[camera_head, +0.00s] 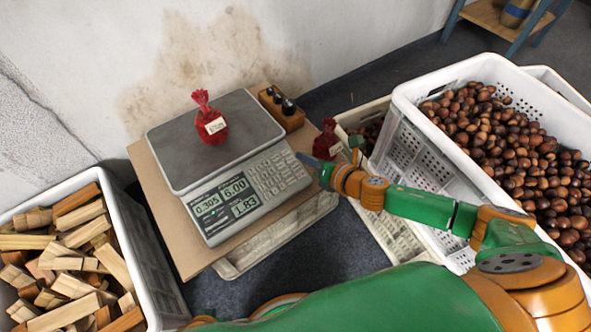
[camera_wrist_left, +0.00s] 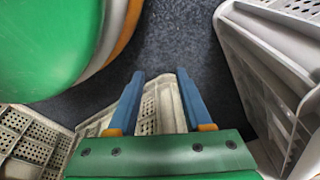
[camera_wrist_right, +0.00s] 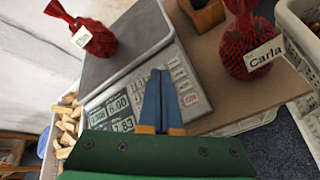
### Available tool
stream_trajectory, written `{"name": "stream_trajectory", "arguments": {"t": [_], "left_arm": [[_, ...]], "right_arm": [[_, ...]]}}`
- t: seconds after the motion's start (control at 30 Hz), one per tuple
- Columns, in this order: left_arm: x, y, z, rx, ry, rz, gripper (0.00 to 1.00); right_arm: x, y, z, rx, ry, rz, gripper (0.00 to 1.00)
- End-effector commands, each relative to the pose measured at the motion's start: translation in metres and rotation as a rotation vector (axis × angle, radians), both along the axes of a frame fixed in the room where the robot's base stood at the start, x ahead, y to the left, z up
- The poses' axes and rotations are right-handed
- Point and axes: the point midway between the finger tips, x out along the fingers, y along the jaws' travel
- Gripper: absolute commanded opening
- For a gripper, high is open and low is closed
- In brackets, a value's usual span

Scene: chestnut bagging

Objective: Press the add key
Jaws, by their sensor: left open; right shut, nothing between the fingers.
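The scale (camera_head: 250,190) has a keypad (camera_head: 279,171) and a lit display (camera_head: 226,205) reading 0.305, 6.00 and 1.83. I cannot make out which key is the add key. A red net bag with a label (camera_head: 209,119) sits on the scale's pan (camera_head: 165,148). My right gripper (camera_head: 302,157) is shut and empty at the keypad's right side. In the right wrist view, its fingertips (camera_wrist_right: 161,72) overlap the keypad (camera_wrist_right: 186,80); contact cannot be told. My left gripper (camera_wrist_left: 159,74) is open and empty, low over the floor in its wrist view.
A second red bag (camera_head: 325,141), labelled Carla in the right wrist view (camera_wrist_right: 248,48), stands right of the scale. A wooden block with dark knobs (camera_head: 283,110) is behind. A wood-filled crate (camera_head: 150,262) is left, a chestnut crate (camera_head: 418,128) right.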

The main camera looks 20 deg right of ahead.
Motion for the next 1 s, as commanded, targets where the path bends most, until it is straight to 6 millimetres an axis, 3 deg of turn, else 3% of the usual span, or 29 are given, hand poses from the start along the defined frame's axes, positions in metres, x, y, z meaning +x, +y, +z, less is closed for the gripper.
{"name": "stream_trajectory", "arguments": {"t": [0.17, 0.43, 0.8, 1.0], "left_arm": [[0.022, -0.008, 0.01, -0.012, -0.019, 0.004, 0.5], [0.044, -0.013, 0.045, -0.022, -0.046, 0.008, 0.5], [0.053, -0.016, 0.094, -0.031, -0.077, 0.011, 0.5], [0.052, -0.016, 0.107, -0.033, -0.082, 0.011, 0.5]], "right_arm": [[0.005, 0.002, -0.02, 0.001, 0.0, -0.001, 0.0], [0.01, 0.003, -0.035, 0.001, 0.0, -0.001, 0.0], [0.018, 0.007, -0.06, 0.001, 0.0, 0.0, 0.0], [0.02, 0.007, -0.064, 0.001, 0.0, 0.0, 0.0]]}}
